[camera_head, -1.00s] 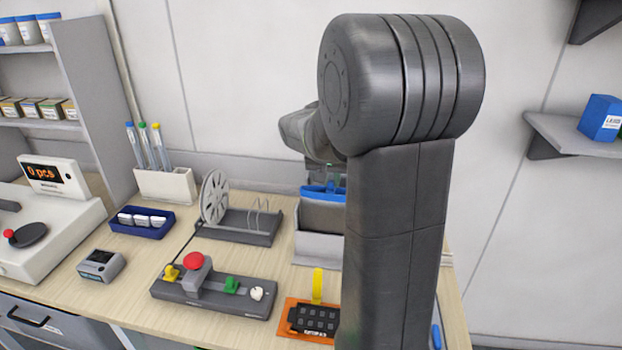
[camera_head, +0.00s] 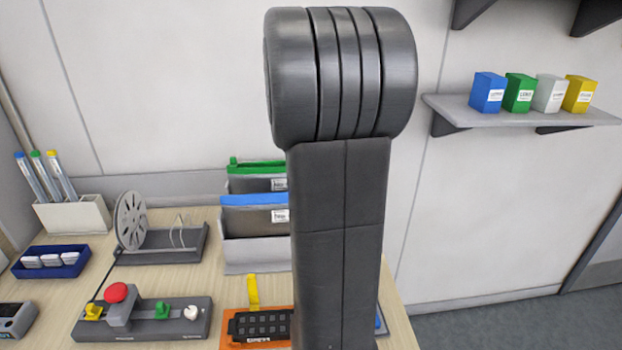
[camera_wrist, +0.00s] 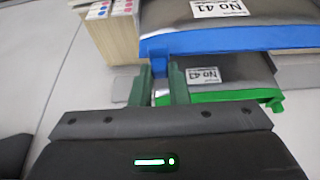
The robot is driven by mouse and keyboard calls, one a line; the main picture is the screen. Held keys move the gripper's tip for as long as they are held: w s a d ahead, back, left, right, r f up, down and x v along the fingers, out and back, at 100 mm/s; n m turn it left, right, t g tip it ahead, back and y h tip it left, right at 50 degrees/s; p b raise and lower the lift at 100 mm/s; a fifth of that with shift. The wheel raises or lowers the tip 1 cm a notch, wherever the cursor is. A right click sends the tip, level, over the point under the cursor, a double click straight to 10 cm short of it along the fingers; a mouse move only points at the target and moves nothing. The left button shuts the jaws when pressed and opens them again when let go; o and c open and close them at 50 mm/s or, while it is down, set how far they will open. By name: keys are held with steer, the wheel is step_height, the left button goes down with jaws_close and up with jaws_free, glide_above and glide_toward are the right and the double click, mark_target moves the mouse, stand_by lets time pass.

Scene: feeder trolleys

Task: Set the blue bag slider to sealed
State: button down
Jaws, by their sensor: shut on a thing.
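The blue bag (camera_head: 248,222) stands in a light grey holder, with its blue closure strip (camera_head: 242,200) along the top. In the wrist view the blue strip (camera_wrist: 235,41) crosses the upper right, by a label reading No 41. The blue slider (camera_wrist: 160,68) is near the strip's left end there. My gripper (camera_wrist: 161,72) has its green fingers on both sides of this slider, shut on it. In the head view my arm hides the gripper, the slider and the right part of the bag.
Behind the blue bag stands a bag with a green strip (camera_head: 262,167); its green slider (camera_wrist: 277,106) is at the right end in the wrist view. An orange tray (camera_head: 228,337) and a switch panel (camera_head: 140,330) lie in front. A wall shelf (camera_head: 520,116) holds small boxes at right.

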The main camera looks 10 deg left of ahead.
steer(key=c, duration=1.4)
jaws_free()
steer(key=shift+o, duration=0.2)
steer(key=b+v, duration=0.1)
steer(key=v, duration=1.3)
steer(key=shift+f, duration=0.15)
steer(key=p+x, duration=0.1)
steer(key=x, duration=1.3)
steer(key=shift+s+a, duration=0.1)
steer(key=shift+a, duration=0.3)
